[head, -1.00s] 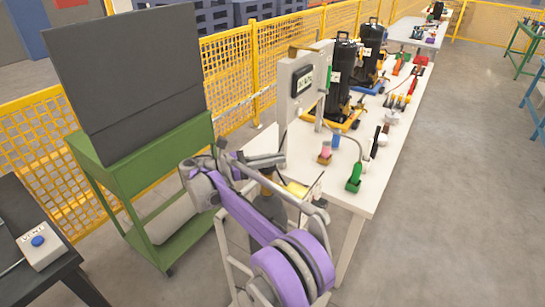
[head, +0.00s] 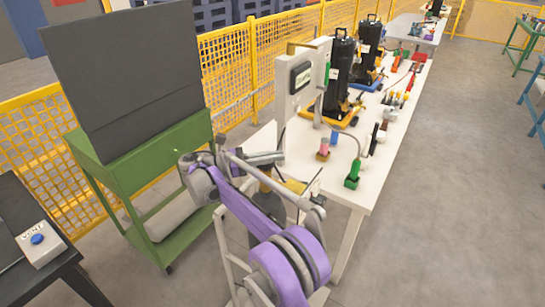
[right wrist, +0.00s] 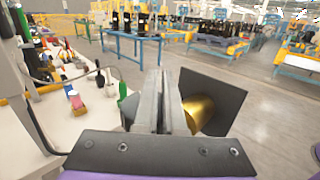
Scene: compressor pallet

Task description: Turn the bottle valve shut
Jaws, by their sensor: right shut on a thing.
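My right gripper (right wrist: 163,105) has its two flat grey fingers closed together in the right wrist view. A gold-coloured round part (right wrist: 200,113), which looks like the bottle valve, shows just beyond the right finger. What the fingers clamp is mostly hidden between them. In the head view the right gripper (head: 272,158) is at the near left end of the white table, above a dark upright bottle (head: 264,182) that my arm partly covers. My left gripper is not in view.
The white table (head: 360,190) carries black compressors (head: 338,72), a grey panel box (head: 302,78) and a green-ended hose (head: 352,176). A green cart with a dark board (head: 125,75) stands left. Yellow fencing (head: 230,65) runs behind. Floor at right is clear.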

